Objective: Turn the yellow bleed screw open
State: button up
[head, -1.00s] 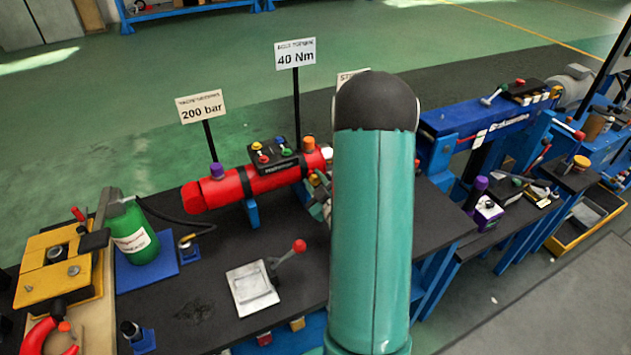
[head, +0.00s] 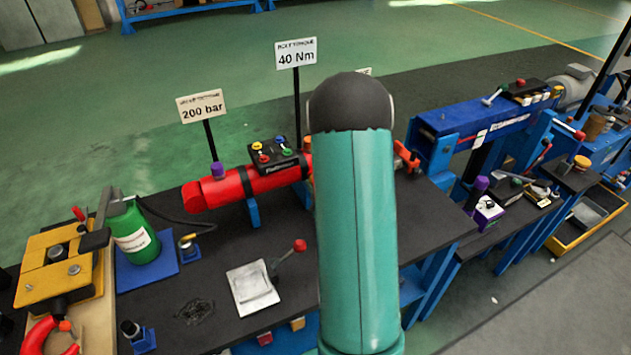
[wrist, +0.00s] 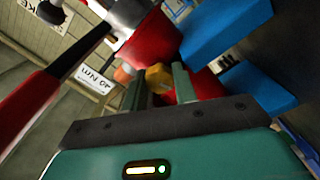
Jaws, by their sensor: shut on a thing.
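The yellow bleed screw (wrist: 158,77) shows in the wrist view as a small yellow head against the red cylinder (wrist: 150,47). My gripper (wrist: 160,88) has its two fingers on either side of it and is shut on it. The fingers hide part of the screw, and its turn angle cannot be told. In the head view the red cylinder (head: 262,182) lies on the dark bench. My teal arm covers its right end, so my gripper and the screw are hidden there.
Blue supports (wrist: 225,30) stand close to the right of my fingers in the wrist view. In the head view, a black box with coloured knobs (head: 272,153) sits on the cylinder. A red-knobbed lever (head: 298,246) and green bottle (head: 132,234) stand nearer.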

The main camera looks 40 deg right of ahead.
jog(key=shift+w, duration=0.1)
jog(key=o, duration=0.9)
jog(key=shift+o, duration=0.4)
jog(key=shift+f, duration=0.15)
